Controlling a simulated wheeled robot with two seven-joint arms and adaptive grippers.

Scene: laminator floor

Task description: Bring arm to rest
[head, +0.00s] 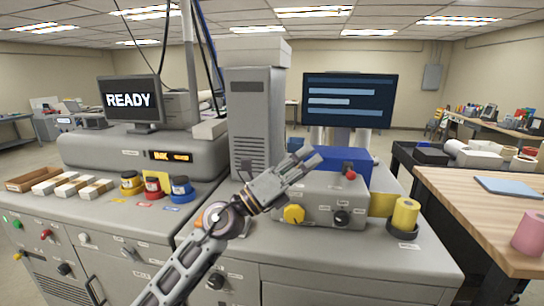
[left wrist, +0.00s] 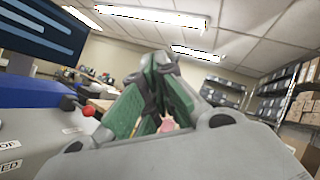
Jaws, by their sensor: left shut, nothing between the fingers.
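My left arm comes in from the bottom left in the head view. Its gripper (head: 309,157) is shut and empty, raised in front of the grey control box (head: 325,205). In the left wrist view the green-padded fingers (left wrist: 160,70) meet at their tips. The control box has a yellow knob, a black knob and a red-tipped lever (head: 351,174); the lever's red ball also shows in the left wrist view (left wrist: 88,111). The gripper overlaps the blue part (head: 345,160) of the box in the picture; I cannot tell how far apart they are. My right gripper is not in view.
A grey machine with a READY monitor (head: 130,100) and ink jars (head: 181,190) stands left. A grey tower (head: 255,120) rises behind the gripper. A yellow roll (head: 405,215) stands right of the box. A wooden table (head: 480,210) is at the right, with floor visible between.

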